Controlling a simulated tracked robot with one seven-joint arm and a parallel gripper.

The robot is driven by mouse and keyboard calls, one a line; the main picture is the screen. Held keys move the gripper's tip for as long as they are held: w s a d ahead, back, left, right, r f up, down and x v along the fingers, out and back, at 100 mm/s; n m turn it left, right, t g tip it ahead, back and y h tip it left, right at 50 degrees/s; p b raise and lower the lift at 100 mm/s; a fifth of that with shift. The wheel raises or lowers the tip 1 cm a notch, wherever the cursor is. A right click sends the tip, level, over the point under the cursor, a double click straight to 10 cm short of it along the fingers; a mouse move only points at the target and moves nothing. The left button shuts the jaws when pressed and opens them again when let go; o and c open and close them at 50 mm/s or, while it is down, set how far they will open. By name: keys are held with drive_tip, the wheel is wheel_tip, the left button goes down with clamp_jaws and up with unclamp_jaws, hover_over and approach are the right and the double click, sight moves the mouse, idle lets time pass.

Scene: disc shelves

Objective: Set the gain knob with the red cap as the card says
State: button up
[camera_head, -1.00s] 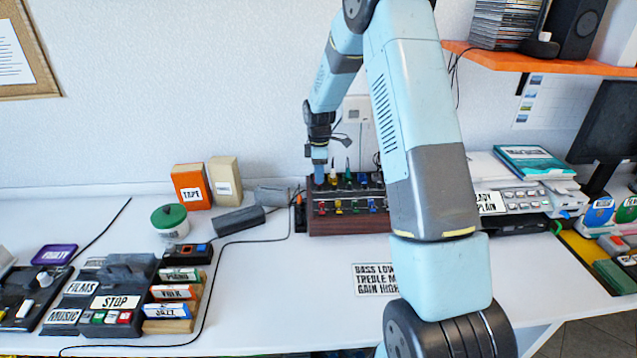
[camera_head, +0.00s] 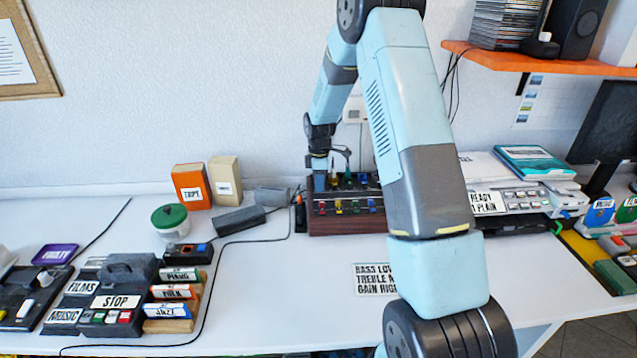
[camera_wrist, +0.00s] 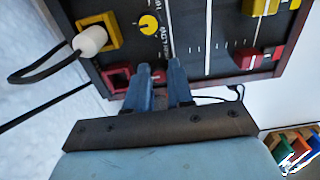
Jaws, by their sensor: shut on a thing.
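The mixer box (camera_head: 345,226) with a wooden front stands against the wall. My gripper (camera_head: 320,185) is at its left end, pointing down.
Coloured sliders, including a red one (camera_wrist: 245,59), stand near the fingers. A white plug (camera_wrist: 91,40) with a black cable sits in a yellow-framed socket, and a red-framed socket (camera_wrist: 117,79) is close to the fingers.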

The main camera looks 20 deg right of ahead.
clamp_jaws()
drive_tip(key=shift+m, duration=0.3)
drive_tip(key=m, duration=0.5)
drive_tip(key=shift+w+r, duration=0.1)
drive_tip(key=m, duration=0.6)
drive_tip(key=shift+m, duration=0.3)
drive_tip(key=m, duration=0.3)
drive_tip(key=shift+m, duration=2.2)
drive_tip(key=shift+w, duration=0.1)
